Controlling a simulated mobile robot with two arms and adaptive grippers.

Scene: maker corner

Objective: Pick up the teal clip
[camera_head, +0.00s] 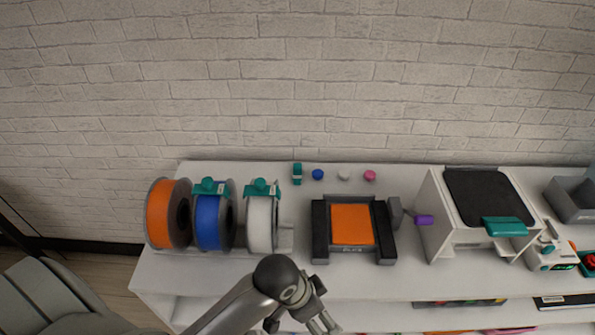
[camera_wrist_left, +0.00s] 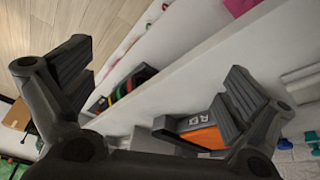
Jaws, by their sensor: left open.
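Several teal pieces show in the head view. One small teal clip (camera_head: 297,173) stands alone at the back of the white worktop, left of a blue knob. Another teal clip (camera_head: 209,187) sits on top of the blue spool, and a third teal clip (camera_head: 262,188) on top of the white spool. My left gripper (camera_head: 302,318) is at the worktop's front edge, well in front of these clips and apart from them. In the left wrist view its fingers (camera_wrist_left: 165,92) are spread with nothing between them. My right gripper is not in view.
Orange (camera_head: 160,215), blue (camera_head: 210,228) and white (camera_head: 259,228) spools stand in a row at left. A dark holder with an orange block (camera_head: 352,224) is at centre. Blue, white and pink knobs (camera_head: 370,175) line the back. A white machine (camera_head: 455,225) stands right.

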